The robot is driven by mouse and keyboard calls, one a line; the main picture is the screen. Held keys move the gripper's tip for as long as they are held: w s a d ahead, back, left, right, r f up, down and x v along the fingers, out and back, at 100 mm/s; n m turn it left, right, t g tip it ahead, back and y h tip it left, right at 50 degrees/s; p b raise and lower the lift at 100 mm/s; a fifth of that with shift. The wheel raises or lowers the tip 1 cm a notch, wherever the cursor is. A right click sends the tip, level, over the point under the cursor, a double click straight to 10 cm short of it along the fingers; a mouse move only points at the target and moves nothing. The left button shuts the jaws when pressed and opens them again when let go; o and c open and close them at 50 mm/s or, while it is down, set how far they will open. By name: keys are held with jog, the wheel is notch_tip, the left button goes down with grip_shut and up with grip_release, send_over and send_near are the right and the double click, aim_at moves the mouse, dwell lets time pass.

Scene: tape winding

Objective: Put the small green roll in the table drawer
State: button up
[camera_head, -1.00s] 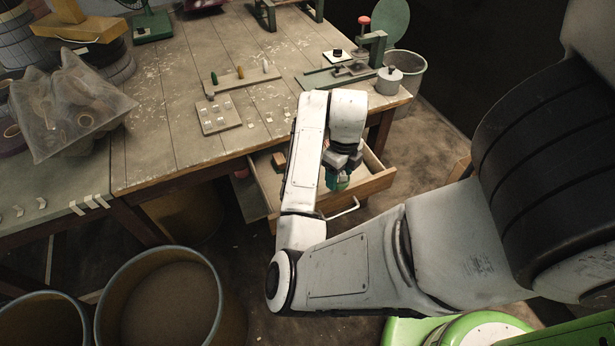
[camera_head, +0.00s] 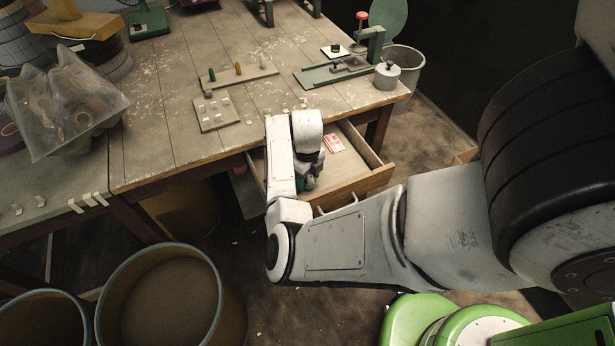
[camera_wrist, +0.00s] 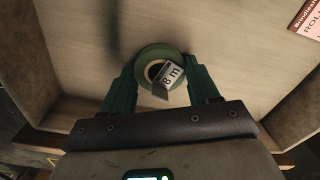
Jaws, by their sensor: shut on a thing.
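The small green roll (camera_wrist: 147,56) sits between the two green fingers of my gripper (camera_wrist: 162,78) in the wrist view. A tag reading "8 m" lies across its hole. My gripper is shut on it. The open table drawer (camera_head: 362,186) has a pale wooden floor, which fills the wrist view (camera_wrist: 85,60) behind the roll. In the head view my gripper (camera_head: 306,182) is over the left part of the drawer, low and partly hidden by my arm. I cannot tell whether the roll touches the drawer floor.
A red and white card (camera_head: 333,144) lies in the drawer, towards its back. The worn table (camera_head: 150,120) carries a board with small pegs (camera_head: 238,78), a tile board (camera_head: 216,113) and a green press (camera_head: 345,70). Large bins (camera_head: 160,300) stand on the floor at lower left.

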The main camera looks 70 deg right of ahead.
jog(key=shift+f, duration=0.1)
jog(key=shift+f, duration=0.1)
jog(key=o, duration=1)
jog(key=shift+o, duration=0.2)
